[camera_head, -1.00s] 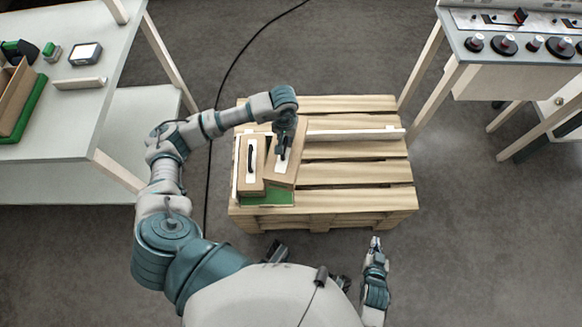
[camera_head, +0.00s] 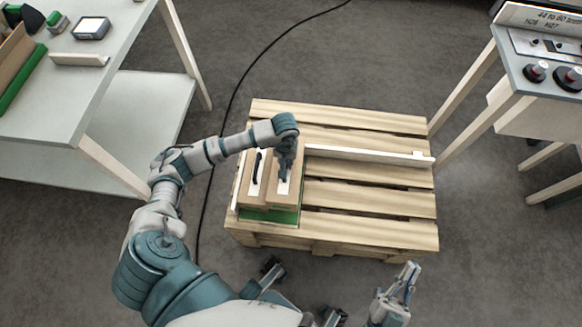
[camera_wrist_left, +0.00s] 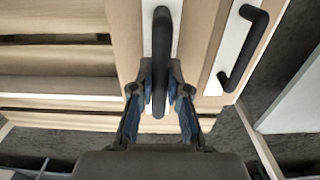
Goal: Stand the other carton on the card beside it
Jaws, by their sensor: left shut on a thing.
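Two tan cartons with white top strips and black handles are side by side at the left end of the pallet. My left gripper (camera_head: 284,172) is shut on the handle of the right carton (camera_head: 283,199). In the left wrist view, the fingers (camera_wrist_left: 160,98) close around that black handle (camera_wrist_left: 161,50), and the other carton's handle (camera_wrist_left: 244,45) is close by. Whether the held carton touches the card is hidden. My right gripper (camera_head: 404,280) is empty, low at the right.
The wooden pallet (camera_head: 370,200) is bare to the right of the cartons, except for a white rail (camera_head: 370,156) across it. A white fence edge (camera_head: 238,186) runs left of the cartons. A table (camera_head: 60,110) stands left, a control bench (camera_head: 545,80) right.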

